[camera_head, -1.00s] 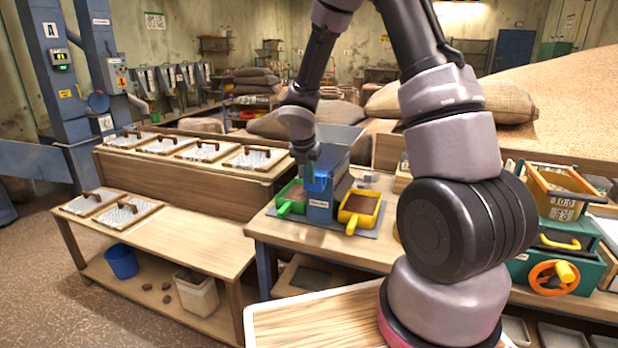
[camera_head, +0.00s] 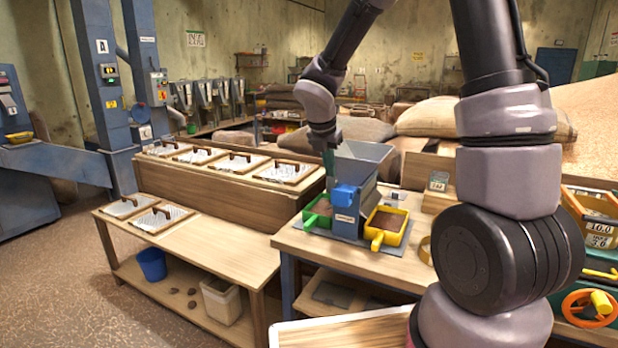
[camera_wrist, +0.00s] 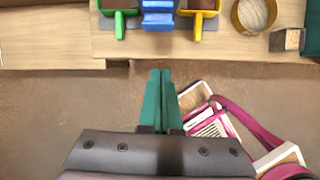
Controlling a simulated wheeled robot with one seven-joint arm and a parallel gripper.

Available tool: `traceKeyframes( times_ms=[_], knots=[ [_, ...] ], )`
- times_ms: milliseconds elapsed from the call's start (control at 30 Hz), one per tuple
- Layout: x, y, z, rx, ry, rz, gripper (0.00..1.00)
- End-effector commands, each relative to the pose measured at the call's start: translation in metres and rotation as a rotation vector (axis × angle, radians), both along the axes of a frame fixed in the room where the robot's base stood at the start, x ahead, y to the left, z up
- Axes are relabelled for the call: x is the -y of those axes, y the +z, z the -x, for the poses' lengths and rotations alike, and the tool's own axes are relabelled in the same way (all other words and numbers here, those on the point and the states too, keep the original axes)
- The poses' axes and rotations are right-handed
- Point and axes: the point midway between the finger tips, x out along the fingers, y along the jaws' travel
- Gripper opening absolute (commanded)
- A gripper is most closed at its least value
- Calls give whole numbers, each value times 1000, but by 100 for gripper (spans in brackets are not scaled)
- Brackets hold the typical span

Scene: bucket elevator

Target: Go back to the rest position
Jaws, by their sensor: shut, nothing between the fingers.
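My gripper (camera_wrist: 161,98) is shut and empty in the wrist view, its two green fingers together over the floor in front of the table edge. In the head view my gripper (camera_head: 328,160) hangs at the left of the grey hopper machine, its tips partly hidden. The blue block (camera_head: 345,196) is on the front of the machine, between a green scoop tray (camera_head: 319,213) and a yellow scoop tray (camera_head: 386,226). Both trays hold brown grain. The wrist view also shows the green tray (camera_wrist: 119,22), the blue block (camera_wrist: 158,14) and the yellow tray (camera_wrist: 197,20).
A wooden bench (camera_head: 215,240) with mesh trays stands left of the table. A blue bucket (camera_head: 152,264) and a beige bin (camera_head: 221,300) sit on its lower shelf. A ring (camera_wrist: 255,12) lies on the table at right. Open floor lies at the left.

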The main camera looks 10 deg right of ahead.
Motion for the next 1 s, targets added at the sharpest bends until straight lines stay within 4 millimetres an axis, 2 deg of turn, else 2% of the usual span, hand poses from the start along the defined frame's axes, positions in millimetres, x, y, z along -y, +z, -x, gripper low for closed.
traceKeyframes(
  times_ms=[167, 300, 500, 700, 800, 1000],
  knots=[
    [28, 53, 29, 121, -418, -150, 0],
    [51, 97, 68, 233, -884, -354, 0],
    [70, 145, 129, 329, -1532, -700, 0],
    [73, 177, 186, 298, -2115, -1071, 0],
    [70, 187, 205, 237, -2325, -1216, 0],
    [67, 195, 224, 140, -2536, -1353, 0]
  ],
)
